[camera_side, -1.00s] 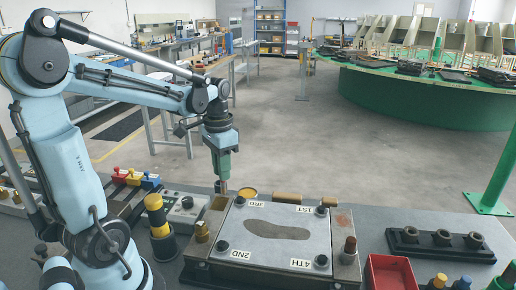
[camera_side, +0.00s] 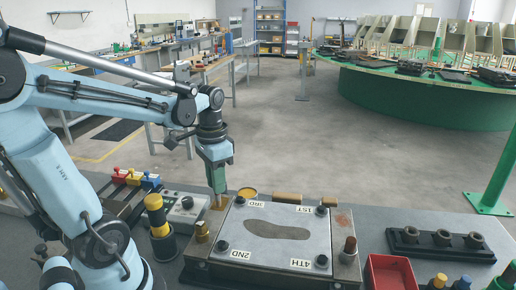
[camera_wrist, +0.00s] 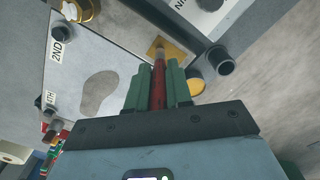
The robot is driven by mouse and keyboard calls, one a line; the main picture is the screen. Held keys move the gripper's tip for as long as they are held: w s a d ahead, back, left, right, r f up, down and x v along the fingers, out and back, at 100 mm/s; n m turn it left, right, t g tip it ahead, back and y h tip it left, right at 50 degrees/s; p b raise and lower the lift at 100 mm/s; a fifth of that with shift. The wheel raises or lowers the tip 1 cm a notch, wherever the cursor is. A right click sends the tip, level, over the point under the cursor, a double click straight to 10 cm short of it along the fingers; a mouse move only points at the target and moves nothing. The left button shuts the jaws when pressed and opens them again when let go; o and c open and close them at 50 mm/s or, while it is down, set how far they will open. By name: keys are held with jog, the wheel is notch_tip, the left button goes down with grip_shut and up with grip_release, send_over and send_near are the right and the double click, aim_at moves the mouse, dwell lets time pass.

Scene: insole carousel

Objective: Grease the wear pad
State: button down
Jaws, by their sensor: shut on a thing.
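The wear pad (camera_side: 219,203) is a small tan-gold square at the far left corner of the metal fixture. It also shows in the wrist view (camera_wrist: 169,49). My gripper (camera_side: 217,188) points down over it. In the wrist view its green fingers (camera_wrist: 158,82) are shut on a slim red stick tool (camera_wrist: 159,72). The tool's end reaches the pad in the picture; I cannot tell whether it touches. A round yellow pot (camera_side: 248,193) stands behind the fixture, just right of the pad. Any grease on the pad is too small to make out.
The fixture plate (camera_side: 285,222) has black knobs at its corners and an insole shape. A grey control box (camera_side: 184,210) and a black-and-yellow cylinder (camera_side: 157,214) stand to the left. A red tray (camera_side: 390,272) and a black block with rings (camera_side: 440,243) are right.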

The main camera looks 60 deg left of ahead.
jog(key=shift+w+a, duration=1.4)
notch_tip(320, 180, up, 8)
jog(key=shift+w+a, duration=0.15)
jog(key=shift+a, duration=0.05)
jog(key=shift+f, duration=0.15)
